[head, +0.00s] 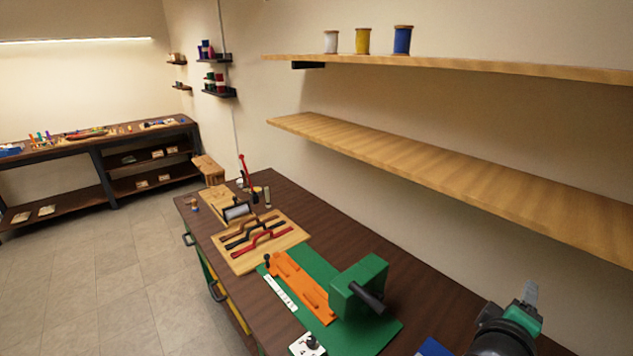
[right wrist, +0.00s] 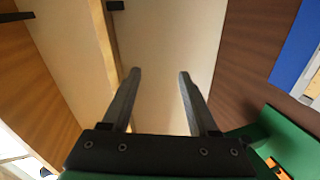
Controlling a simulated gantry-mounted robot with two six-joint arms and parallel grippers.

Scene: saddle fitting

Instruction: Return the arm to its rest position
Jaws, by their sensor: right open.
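My right gripper (head: 529,294) is at the lower right of the head view, above the right end of the dark workbench and right of the green press-like block (head: 357,287). In the right wrist view its two grey fingers (right wrist: 157,80) stand apart with nothing between them, with the wall behind them. My left gripper does not show in either view.
The brown workbench (head: 405,318) holds a green mat (head: 384,337), an orange fixture (head: 300,285) and a wooden board (head: 288,241) with dark and red strips. A lower wooden shelf (head: 420,165) and an upper shelf (head: 480,67) with three spools run along the wall.

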